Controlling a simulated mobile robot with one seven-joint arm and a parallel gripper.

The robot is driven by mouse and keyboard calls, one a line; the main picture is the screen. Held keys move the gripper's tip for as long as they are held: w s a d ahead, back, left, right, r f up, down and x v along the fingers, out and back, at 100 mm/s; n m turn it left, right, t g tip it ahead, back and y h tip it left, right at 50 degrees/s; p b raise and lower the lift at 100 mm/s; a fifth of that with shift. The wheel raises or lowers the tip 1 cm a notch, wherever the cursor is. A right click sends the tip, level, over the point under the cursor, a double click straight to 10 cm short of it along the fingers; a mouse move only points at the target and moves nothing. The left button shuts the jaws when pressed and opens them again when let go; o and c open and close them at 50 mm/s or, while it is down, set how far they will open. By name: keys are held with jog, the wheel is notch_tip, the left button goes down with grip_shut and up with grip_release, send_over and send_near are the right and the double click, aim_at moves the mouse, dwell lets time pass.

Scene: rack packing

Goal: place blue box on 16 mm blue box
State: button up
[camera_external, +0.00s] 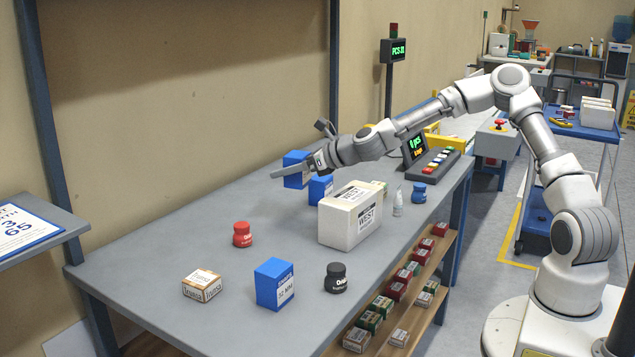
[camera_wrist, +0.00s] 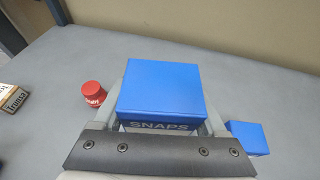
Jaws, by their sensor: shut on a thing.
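My gripper (camera_external: 295,171) is shut on a blue box (camera_external: 294,160) and holds it at the back of the grey table. In the wrist view the held box (camera_wrist: 162,85) lies between the two fingers and shows "SNAPS" on its near face. A second blue box (camera_external: 320,190) stands just in front of it; in the wrist view this box (camera_wrist: 246,137) is at the lower right, apart from the held one. A third blue box (camera_external: 270,283) stands at the front of the table with a size label ending in "MM". I cannot read the second box's label.
A white box marked "WEST" (camera_external: 345,221) stands close to the second blue box. A red jar (camera_external: 242,235), a white and brown carton (camera_external: 202,285), a black jar (camera_external: 336,278), a white bottle (camera_external: 398,204) and a blue jar (camera_external: 419,193) stand around.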

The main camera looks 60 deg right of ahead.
jog(key=s+d+r+n+y+b, duration=0.1)
jog(key=s+d+r, duration=0.15)
jog(key=d, duration=0.55)
jog(key=s+d+r+n+y, duration=0.1)
jog(key=d+r, duration=0.2)
jog(key=d, duration=0.4)
jog(key=s+d+r+y+b, duration=0.1)
jog(key=s+d+r, duration=0.1)
jog(key=d, duration=0.6)
jog(key=w+a+f+b, duration=0.5)
jog(key=w+a+f, duration=0.2)
jog(key=f, duration=0.3)
jog(key=shift+w+a+f+g, duration=0.35)
jog(key=shift+a+f+g, duration=0.05)
jog(key=shift+a, duration=0.4)
jog(key=shift+f, duration=0.2)
jog(key=o, duration=1.4)
jog(key=shift+o, duration=0.2)
jog(key=shift+r, duration=0.1)
